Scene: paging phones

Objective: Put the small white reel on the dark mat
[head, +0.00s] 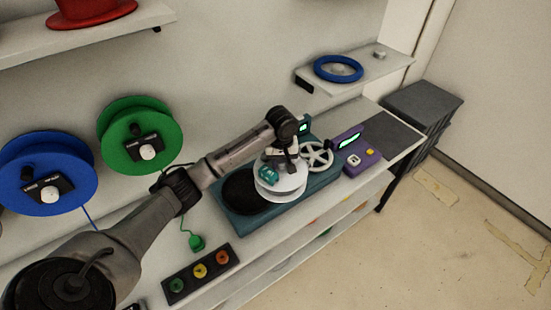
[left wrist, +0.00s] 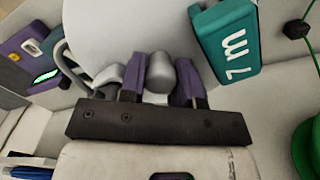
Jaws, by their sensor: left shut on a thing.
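The small white reel (head: 282,187) is a white disc with a teal tag (head: 269,174) marked "7 m". My left gripper (head: 289,165) is over it in the head view. In the left wrist view its purple fingers (left wrist: 161,80) are shut on a grey knob (left wrist: 160,72) in front of the white reel face (left wrist: 115,32). The reel is over the teal base; I cannot tell whether it touches it. The dark mat (head: 393,134) is a dark rectangle at the right end of the counter, apart from the reel. My right gripper is not in view.
The teal base (head: 225,212) has a dark round plate (head: 243,193) and a white spoked wheel (head: 318,154). A purple device (head: 356,160) stands between the wheel and the mat. A button panel (head: 201,272) lies in front. A shelf holds a blue ring (head: 338,69).

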